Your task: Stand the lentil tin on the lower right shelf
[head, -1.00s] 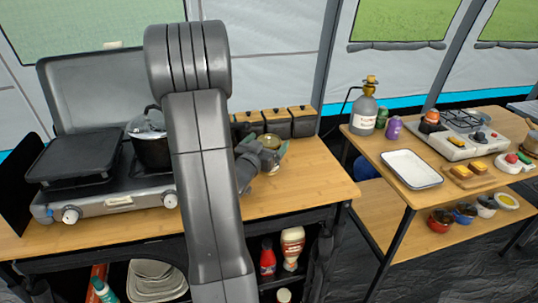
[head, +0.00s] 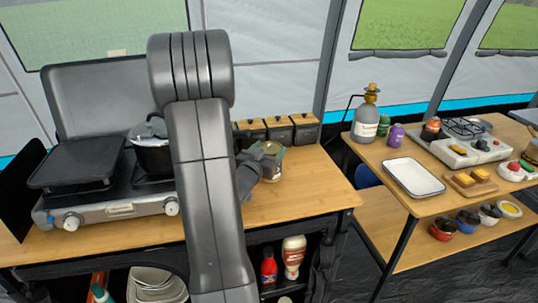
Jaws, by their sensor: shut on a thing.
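My gripper (head: 268,162) is shut on a small tin (head: 276,168) above the right part of the wooden counter (head: 310,190). The fingers and wrist cover much of the tin, and its label cannot be read. I cannot tell whether its base touches the counter. Under the counter, at right, is a dark shelf space holding a red bottle (head: 268,267) and a pale sauce bottle (head: 293,257). The separate table on the right has a lower wooden shelf (head: 385,236) with several bowls at its right end.
A camp stove (head: 110,209) with a black pot (head: 152,157) stands left of my arm. Several lidded dark canisters (head: 279,129) line the counter's back. The right table holds a grey bottle (head: 366,122), a white tray (head: 413,177) and a burner (head: 458,145). The lower shelf's left part is clear.

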